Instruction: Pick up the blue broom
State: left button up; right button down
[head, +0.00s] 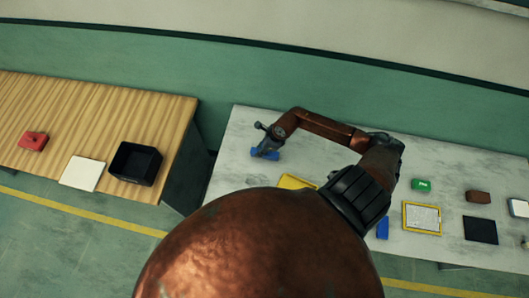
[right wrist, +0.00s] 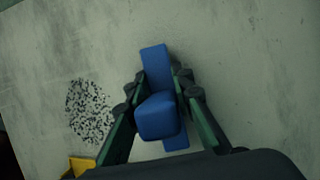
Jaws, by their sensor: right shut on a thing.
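The blue broom (head: 265,155) is on the grey table, at the left part of its top. In the right wrist view the broom (right wrist: 158,112) shows as a blue block with a longer blue bar under it. My right gripper (head: 268,144) reaches down onto it. In the right wrist view my right gripper (right wrist: 158,88) has a finger on each side of the broom and is shut on it. I cannot tell whether the broom is clear of the table surface. My left gripper is not in view.
The grey table (head: 237,135) also bears a yellow thing (head: 293,182), a blue block (head: 383,228), a green block (head: 421,185) and a yellow-framed panel (head: 422,218). Dark specks (right wrist: 88,112) lie left of the broom. A wooden table (head: 85,105) with a black bin (head: 135,163) stands left, across a gap.

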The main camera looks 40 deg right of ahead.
dwell(0.3)
jog(key=shift+r, duration=0.25)
notch_tip(320, 180, up, 2)
jog(key=shift+r+b, duration=0.1)
jog(key=shift+b, duration=0.25)
jog(key=s+a+r+b, duration=0.1)
jog(key=s+a+r, duration=0.5)
jog(key=s+r, duration=0.4)
jog(key=s, duration=0.2)
jog(key=shift+s+r, duration=0.15)
jog(key=shift+s, duration=0.15)
jog(key=shift+a, duration=0.1)
